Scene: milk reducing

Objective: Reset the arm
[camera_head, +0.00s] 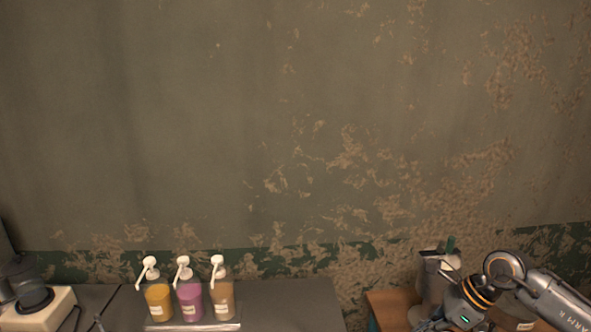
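My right arm comes in from the lower right, its wrist marked by orange rings. My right gripper (432,325) is at the bottom edge, pointing down and left, mostly cut off by the frame. Its fingertips do not show clearly, so I cannot tell whether it is open or holds anything. It is close in the picture to a grey metal pitcher-like container (432,285) on a wooden surface (385,308); contact cannot be made out. My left gripper cannot be identified in this view.
Three pump bottles, yellow (158,299), purple (189,301) and tan (222,300), stand on a tray (205,326) on the grey counter (285,298). A pale appliance (52,309) with a dark round top is at the far left. The peeling wall stands behind.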

